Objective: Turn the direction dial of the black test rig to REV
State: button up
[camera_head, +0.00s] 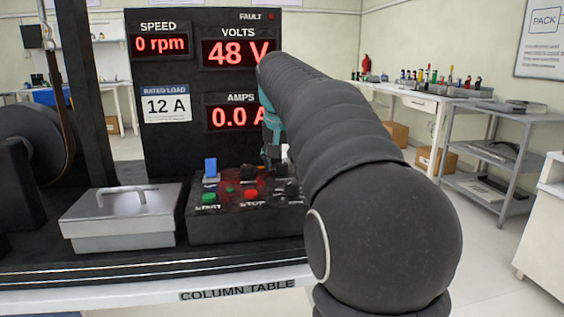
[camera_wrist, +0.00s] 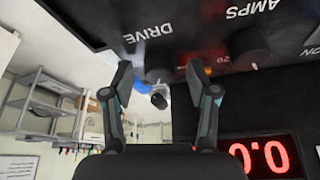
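The black test rig's control panel (camera_head: 240,222) stands on the table in the head view, with its dark dials partly behind my arm. In the wrist view the panel (camera_wrist: 100,18) spans the top, turned over. A black dial (camera_wrist: 158,62) beside the DRIVE label lies between my fingertips as seen there; contact cannot be told. I cannot read a REV mark or the dial's setting. My gripper (camera_wrist: 158,74) is open, its two fingers well apart. In the head view my gripper (camera_head: 271,128) is over the panel's right back part, mostly hidden by my arm.
Another black dial (camera_wrist: 249,46) sits near the AMPS label. The panel also has a blue switch (camera_head: 210,166), a green START button (camera_head: 208,198) and a red button (camera_head: 251,195). A metal box (camera_head: 120,220) is at left. The display (camera_head: 160,60) rises behind, reading 0 rpm.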

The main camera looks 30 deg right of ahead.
jog(key=v, duration=1.2)
dwell(0.4)
